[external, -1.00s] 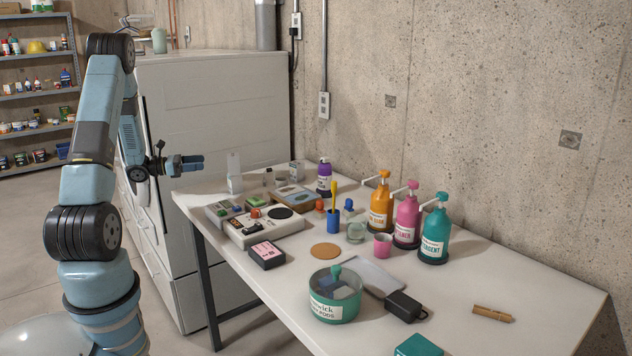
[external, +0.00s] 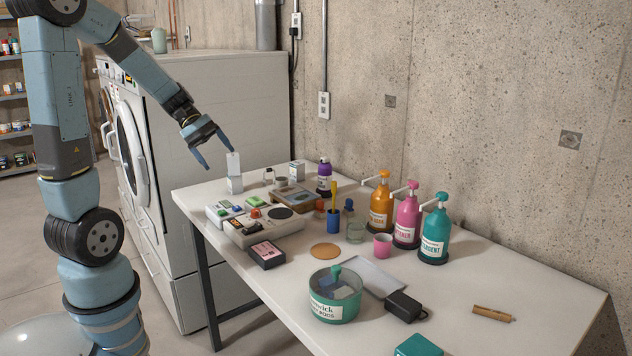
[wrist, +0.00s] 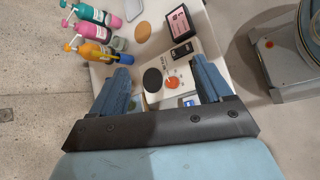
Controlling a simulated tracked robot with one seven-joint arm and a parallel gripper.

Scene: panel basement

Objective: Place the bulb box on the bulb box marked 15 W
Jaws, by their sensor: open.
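My gripper (external: 217,158) is open and empty above the table's far left end, fingers pointing down; it also shows in the wrist view (wrist: 161,75). A small white box (external: 235,185) with a pale upright flap or card stands just below and right of the fingers, apparently apart from them. A second small white box (external: 297,170) stands further back, near the wall. These two look like the bulb boxes. Their markings are too small to read, so I cannot tell which says 15 W. Neither box shows clearly in the wrist view.
A beige device (external: 265,229) with a black disc lies in front of the boxes, beside a black box with a pink label (external: 267,253). A purple bottle (external: 324,178) and several pump bottles (external: 408,218) line the wall side. The table's front right (external: 500,280) is mostly clear.

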